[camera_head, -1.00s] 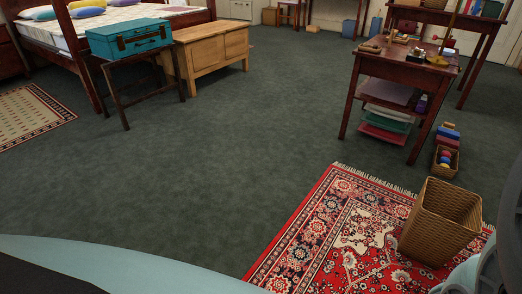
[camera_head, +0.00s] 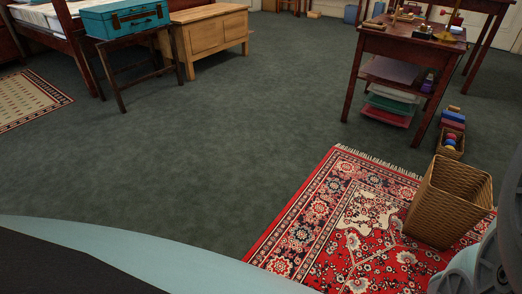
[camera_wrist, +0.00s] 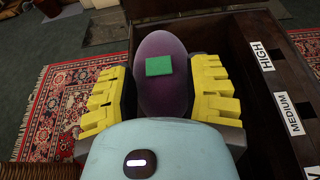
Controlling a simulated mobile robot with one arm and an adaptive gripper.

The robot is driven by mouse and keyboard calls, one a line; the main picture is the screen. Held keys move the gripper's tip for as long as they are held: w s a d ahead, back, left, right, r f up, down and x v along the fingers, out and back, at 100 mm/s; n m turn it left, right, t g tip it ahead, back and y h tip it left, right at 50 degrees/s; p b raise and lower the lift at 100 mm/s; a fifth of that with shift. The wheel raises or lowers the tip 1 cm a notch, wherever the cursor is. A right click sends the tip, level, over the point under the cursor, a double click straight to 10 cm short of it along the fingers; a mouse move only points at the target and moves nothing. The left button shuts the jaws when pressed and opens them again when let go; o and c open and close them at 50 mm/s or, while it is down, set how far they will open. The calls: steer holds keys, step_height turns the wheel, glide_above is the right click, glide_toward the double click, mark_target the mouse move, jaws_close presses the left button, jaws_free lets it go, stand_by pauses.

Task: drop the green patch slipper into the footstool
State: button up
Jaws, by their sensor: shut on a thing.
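The slipper (camera_wrist: 163,95) is dark purple with a square green patch (camera_wrist: 158,66) on it. It shows in the wrist view between the yellow fingers of my gripper (camera_wrist: 162,92), which is shut on it. A dark wooden piece with an open, box-like inside (camera_wrist: 262,125) lies behind and to the right of the slipper. White labels reading HIGH and MEDIUM are on its right edge. I cannot tell for sure whether this is the footstool. The slipper hides part of it. The head view shows neither the slipper nor my gripper's fingers.
In the head view, a wicker basket (camera_head: 447,207) stands on the red patterned rug (camera_head: 345,225). A wooden desk (camera_head: 402,50) with stacked trays is behind it. A teal case (camera_head: 124,17) and a wooden chest (camera_head: 208,38) are at upper left. The green carpet (camera_head: 220,130) is clear.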

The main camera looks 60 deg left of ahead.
steer(key=o, duration=1.2)
steer(key=v, duration=1)
steer(key=shift+a+r, duration=0.1)
steer(key=shift+a, duration=0.3)
steer(key=shift+s+a+r, duration=0.35)
steer(key=shift+a, duration=0.1)
steer(key=shift+r, duration=0.1)
